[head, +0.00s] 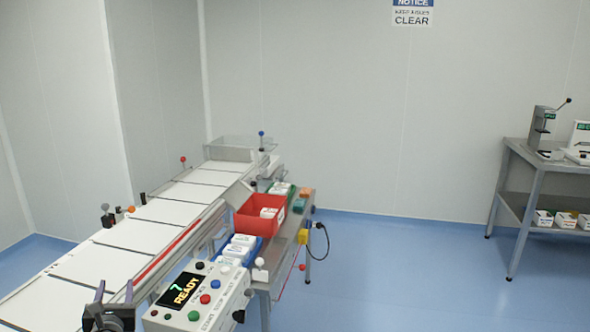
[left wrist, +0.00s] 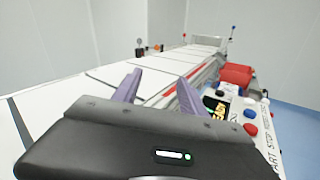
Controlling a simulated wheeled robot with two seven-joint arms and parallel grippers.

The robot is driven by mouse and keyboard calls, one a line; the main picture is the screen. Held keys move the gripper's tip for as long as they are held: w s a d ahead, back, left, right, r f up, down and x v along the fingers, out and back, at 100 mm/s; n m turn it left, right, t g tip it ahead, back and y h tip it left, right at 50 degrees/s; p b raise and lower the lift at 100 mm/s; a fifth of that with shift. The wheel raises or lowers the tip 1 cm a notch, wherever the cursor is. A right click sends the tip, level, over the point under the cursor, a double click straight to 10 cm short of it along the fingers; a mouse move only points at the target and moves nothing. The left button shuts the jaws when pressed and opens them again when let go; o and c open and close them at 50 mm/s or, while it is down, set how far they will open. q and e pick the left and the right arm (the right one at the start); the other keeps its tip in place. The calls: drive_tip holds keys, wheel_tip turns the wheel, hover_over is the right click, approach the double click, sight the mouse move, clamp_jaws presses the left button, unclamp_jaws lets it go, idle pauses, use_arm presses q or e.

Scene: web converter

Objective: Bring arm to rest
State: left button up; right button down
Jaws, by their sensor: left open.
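My left gripper (head: 113,293) is at the lower left of the head view, in front of the near part of the white conveyor and left of the control box. In the left wrist view its two purple fingers (left wrist: 156,87) stand apart with nothing between them. The left gripper is open and empty. The rest of my left arm is mostly hidden below the picture edge. My right gripper is not seen in either view.
A white segmented conveyor (head: 143,237) runs away from me. Beside it is a control box (head: 207,305) reading "7 READY". A red bin (head: 262,226) and blue bin (head: 258,247) stand beyond. A metal table (head: 527,158) stands right; blue floor (head: 400,275) between is clear.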

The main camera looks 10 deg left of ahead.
use_arm(q)
drive_tip(key=s+d+f+m+g+h, duration=0.4)
drive_tip(key=s+d+f+m+h, duration=0.1)
drive_tip(key=d+f+m, duration=0.75)
drive_tip(key=s+d+f+m+g+h, duration=0.3)
drive_tip(key=s+d+f+m+h, duration=0.1)
drive_tip(key=d+f+m, duration=0.9)
drive_tip(key=s+d+f+m+g+h, duration=0.2)
drive_tip(key=s+d+f+m+g, duration=0.2)
drive_tip(key=s+d, duration=0.7)
drive_tip(key=s+d+f+m+g+h, duration=0.2)
drive_tip(key=s+d+f+m+g, duration=0.2)
drive_tip(key=s+d+m, duration=0.4)
drive_tip(key=s+d+f, duration=0.1)
drive_tip(key=s+d, duration=0.3)
drive_tip(key=shift+s+f, duration=0.15)
drive_tip(key=shift+f, duration=0.25)
